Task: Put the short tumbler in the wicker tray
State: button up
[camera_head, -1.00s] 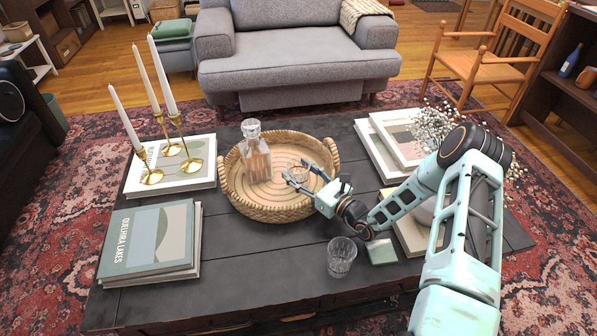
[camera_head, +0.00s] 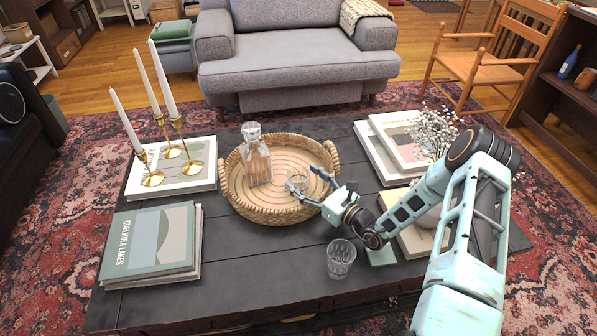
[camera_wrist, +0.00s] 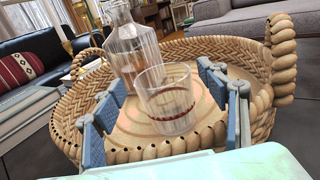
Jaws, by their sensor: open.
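The short tumbler (camera_wrist: 168,102) is clear glass and stands upright inside the wicker tray (camera_wrist: 85,75), near the tray's right side. It shows small and partly hidden in the head view (camera_head: 298,178). My gripper (camera_head: 306,180) reaches over the tray's right rim. Its fingers are open, one on each side of the tumbler in the wrist view, with gaps showing. The round tray (camera_head: 236,196) sits mid-table with a handle on each side.
A glass decanter (camera_head: 256,160) stands in the tray, left of the tumbler. Another clear glass (camera_head: 341,258) stands on the dark table in front. Books (camera_head: 150,240) and brass candlesticks (camera_head: 172,150) are at left; flowers (camera_head: 432,130) and more books (camera_head: 385,150) at right.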

aim_at(327, 194)
jog(key=p+v, duration=0.1)
jog(key=v, duration=0.8)
jog(key=shift+d+r, duration=0.15)
